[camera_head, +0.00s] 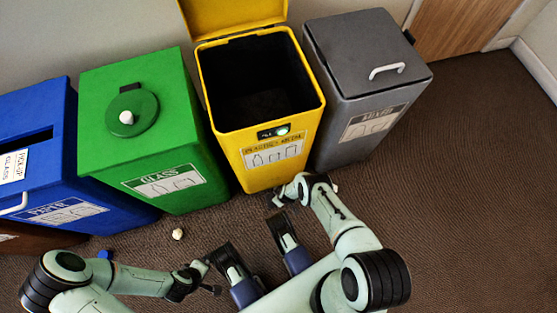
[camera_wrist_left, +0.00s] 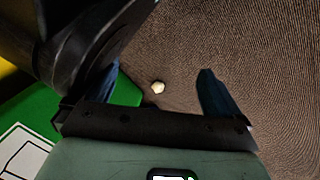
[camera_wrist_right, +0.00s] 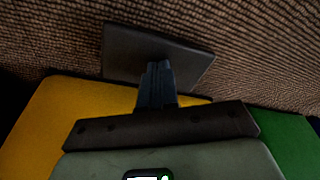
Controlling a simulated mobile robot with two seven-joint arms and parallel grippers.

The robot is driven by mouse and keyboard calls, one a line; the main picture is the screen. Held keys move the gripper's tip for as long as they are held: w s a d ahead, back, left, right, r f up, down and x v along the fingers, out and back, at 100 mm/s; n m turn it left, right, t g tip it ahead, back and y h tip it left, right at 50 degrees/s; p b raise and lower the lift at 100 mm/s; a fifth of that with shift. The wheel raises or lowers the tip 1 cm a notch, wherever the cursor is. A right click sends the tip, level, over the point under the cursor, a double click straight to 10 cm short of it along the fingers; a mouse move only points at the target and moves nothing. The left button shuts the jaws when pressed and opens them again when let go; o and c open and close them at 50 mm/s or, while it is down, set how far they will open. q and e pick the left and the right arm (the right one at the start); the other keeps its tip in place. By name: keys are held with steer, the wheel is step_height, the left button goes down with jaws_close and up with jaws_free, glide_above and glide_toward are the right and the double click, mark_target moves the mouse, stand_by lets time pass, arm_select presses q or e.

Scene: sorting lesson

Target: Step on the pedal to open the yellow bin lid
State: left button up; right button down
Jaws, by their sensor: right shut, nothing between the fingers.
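The yellow bin (camera_head: 247,140) stands between the green and grey bins. Its lid (camera_head: 230,14) is raised at the back, and the dark inside shows. A green light glows on its front. In the right wrist view, a dark flat pedal (camera_wrist_right: 190,62) sticks out beside the yellow bin's wall (camera_wrist_right: 70,115). My right gripper (camera_wrist_right: 158,68) is shut and empty, its fingertips over the pedal and seemingly against it. In the head view, my right gripper (camera_head: 275,200) is low at the bin's front and the pedal is hidden. My left gripper (camera_wrist_left: 160,90) is open and empty, above the floor.
A green bin (camera_head: 185,125) and a blue bin (camera_head: 100,213) stand to the left, a grey bin (camera_head: 340,105) to the right. A small pale crumpled piece (camera_head: 178,234) lies on the brown carpet before the green bin. The carpet at the right is clear.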

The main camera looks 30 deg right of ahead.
arm_select(q)
steer(key=shift+s+d+g, duration=0.3)
steer(key=shift+s, duration=0.5)
arm_select(e)
steer(key=shift+r+p, duration=0.4)
steer(key=p+v, duration=0.2)
steer(key=shift+w+r, duration=0.2)
steer(key=shift+r, duration=0.3)
steer(key=p+v, duration=0.2)
steer(key=shift+w+a+r, duration=0.15)
steer(key=shift+w+r, duration=0.1)
steer(key=shift+r, duration=0.2)
arm_select(q)
steer(key=w+d+r+m+h+p, duration=0.1)
steer(key=d+r+p, duration=0.1)
steer(key=r, duration=0.7)
steer(key=shift+w+d+t, duration=0.15)
steer(key=shift+d+t, duration=0.25)
steer(key=shift+d, duration=0.5)
arm_select(e)
steer(key=shift+w+v, duration=0.25)
steer(key=shift+v, duration=0.95)
arm_select(q)
steer(key=shift+r, duration=0.1)
arm_select(e)
steer(key=shift+r, duration=0.15)
